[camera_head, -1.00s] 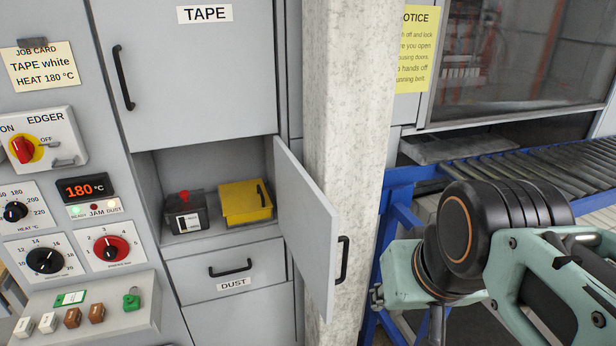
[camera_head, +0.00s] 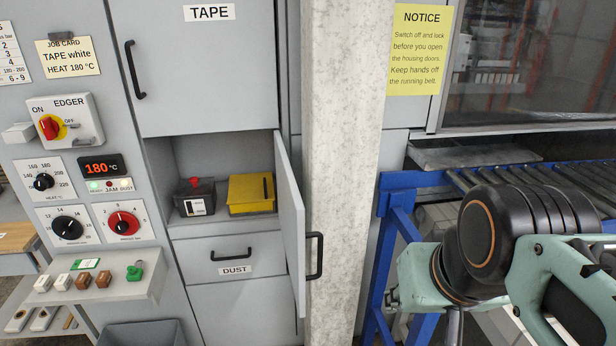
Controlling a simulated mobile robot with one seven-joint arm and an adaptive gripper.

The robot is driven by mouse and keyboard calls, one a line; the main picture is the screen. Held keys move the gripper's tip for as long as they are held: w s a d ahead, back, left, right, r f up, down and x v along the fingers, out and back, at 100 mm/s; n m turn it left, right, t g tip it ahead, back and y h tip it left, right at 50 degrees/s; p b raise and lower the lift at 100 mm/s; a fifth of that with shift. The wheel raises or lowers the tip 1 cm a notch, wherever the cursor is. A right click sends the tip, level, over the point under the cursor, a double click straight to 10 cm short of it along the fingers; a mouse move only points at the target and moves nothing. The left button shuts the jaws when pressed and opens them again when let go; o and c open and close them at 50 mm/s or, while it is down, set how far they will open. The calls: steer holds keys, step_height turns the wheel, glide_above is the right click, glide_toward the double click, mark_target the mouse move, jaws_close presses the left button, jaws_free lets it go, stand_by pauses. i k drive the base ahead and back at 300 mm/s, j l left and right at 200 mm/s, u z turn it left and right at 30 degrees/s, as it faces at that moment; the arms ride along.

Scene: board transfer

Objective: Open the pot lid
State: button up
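In the head view a small compartment stands open below the TAPE door, and its hinged door (camera_head: 291,225) is swung out to the right. Inside sits a yellow lidded box (camera_head: 249,196) with a dark handle; its lid looks shut. Left of it is a dark pot-like container (camera_head: 195,199) with a red knob on top and a white label; it also looks closed. I cannot tell for sure which of the two is the pot. My arm shows at the lower right, in front of the conveyor and away from the compartment. My gripper is out of the picture.
A concrete pillar (camera_head: 341,130) stands just right of the open door. Right of it are a blue frame and a roller conveyor (camera_head: 535,180). Left is the control panel with the EDGER switch (camera_head: 50,127) and knobs. A DUST drawer (camera_head: 230,256) is shut below the compartment.

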mark_target(192, 187)
steer(key=k+l+u, duration=0.35)
steer(key=l, duration=0.35)
steer(key=k+l+u, duration=0.75)
steer(key=k+l, duration=0.25)
steer(key=k+l+u, duration=0.15)
steer(key=l, duration=0.25)
steer(key=k+l+u, duration=0.15)
steer(key=k+l, duration=0.15)
steer(key=i+j+z, duration=0.1)
steer(key=j, duration=0.3)
steer(key=i+j, duration=0.6)
steer(key=i, duration=0.15)
steer(key=i+j+u, duration=0.1)
steer(key=i+u, duration=0.3)
steer(key=i, duration=0.7)
